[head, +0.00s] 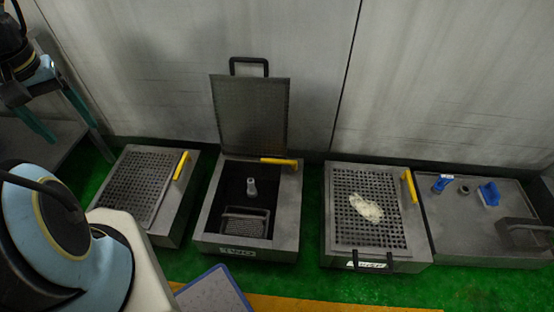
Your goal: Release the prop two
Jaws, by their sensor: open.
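The second drum box (203,228) is open. Its mesh lid (251,108) stands upright at the back, with a black handle on top. The yellow prop two (279,161) lies across the back right of the opening, near the lid's lower edge. Whether it touches the lid is not clear. Inside are a grey post (251,190) and a small wire basket (245,222). My gripper (80,148) is at the upper left, its two teal fingers spread apart and empty. It is well away from the prop.
Boxes with closed mesh lids and yellow props stand left (150,185) and right (378,240). A pale lump (366,208) lies on the right lid. A further box (470,225) at far right carries blue fittings. My arm fills the lower left.

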